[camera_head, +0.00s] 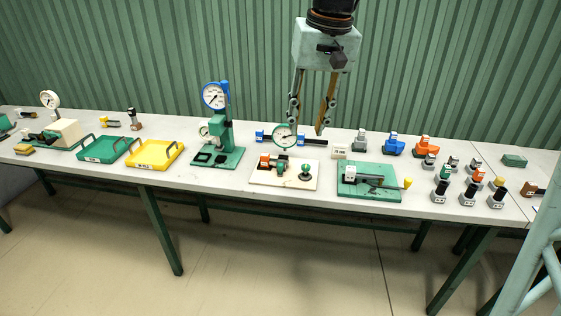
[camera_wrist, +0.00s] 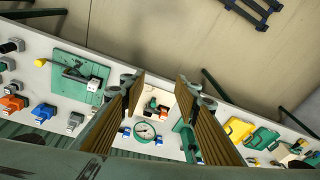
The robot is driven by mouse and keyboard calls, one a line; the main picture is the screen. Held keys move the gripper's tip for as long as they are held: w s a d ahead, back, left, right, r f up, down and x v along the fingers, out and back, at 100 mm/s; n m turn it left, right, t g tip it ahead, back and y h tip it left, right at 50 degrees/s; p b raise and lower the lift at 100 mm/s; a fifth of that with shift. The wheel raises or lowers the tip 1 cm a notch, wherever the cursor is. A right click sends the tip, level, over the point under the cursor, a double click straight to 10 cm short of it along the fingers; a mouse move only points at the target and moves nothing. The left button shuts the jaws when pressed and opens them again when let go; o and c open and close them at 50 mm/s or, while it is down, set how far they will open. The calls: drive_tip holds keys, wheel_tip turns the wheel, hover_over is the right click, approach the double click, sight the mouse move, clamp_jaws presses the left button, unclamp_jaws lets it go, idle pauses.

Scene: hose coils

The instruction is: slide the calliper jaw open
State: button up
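My gripper (camera_head: 307,122) hangs above the bench with its two long fingers apart and nothing between them. The wrist view also shows the fingers open (camera_wrist: 160,82). I cannot tell for sure which fixture is the calliper. A cream plate (camera_head: 258,180) below the fingers carries an orange block (camera_head: 266,160), a green block (camera_head: 282,166) and a green knob (camera_head: 305,171). In the wrist view the plate (camera_wrist: 146,96) lies between the fingertips.
A tall green dial stand (camera_head: 222,130) rises to the left. Yellow (camera_head: 154,165) and green (camera_head: 93,158) trays stand farther left. Several small blocks crowd the right side.

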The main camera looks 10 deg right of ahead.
drive_tip(key=w+f+p, duration=0.3)
drive_tip(key=w, duration=0.7)
drive_tip(key=m+g+y+p, duration=0.1)
drive_tip(key=g+p, duration=0.1)
drive_tip(key=p, duration=0.6)
hover_over(281, 164)
drive_tip(key=d, duration=0.2)
wheel_tip(281, 164, down, 17)
drive_tip(key=shift+s+r, duration=0.15)
drive_tip(key=shift+s, duration=0.05)
drive_tip(key=shift+w+a+f, duration=0.1)
drive_tip(key=shift+a+f, duration=0.25)
drive_tip(key=shift+f, duration=1.9)
drive_tip(key=shift+w+a+f, duration=0.1)
drive_tip(key=shift+a+f, duration=0.25)
drive_tip(key=shift+f, duration=1.95)
drive_tip(key=shift+w+a+f, duration=0.1)
drive_tip(key=shift+a+f, duration=0.25)
drive_tip(key=shift+f, duration=1.9)
drive_tip(key=shift+c, duration=0.7)
clamp_jaws()
drive_tip(key=shift+s, duration=0.1)
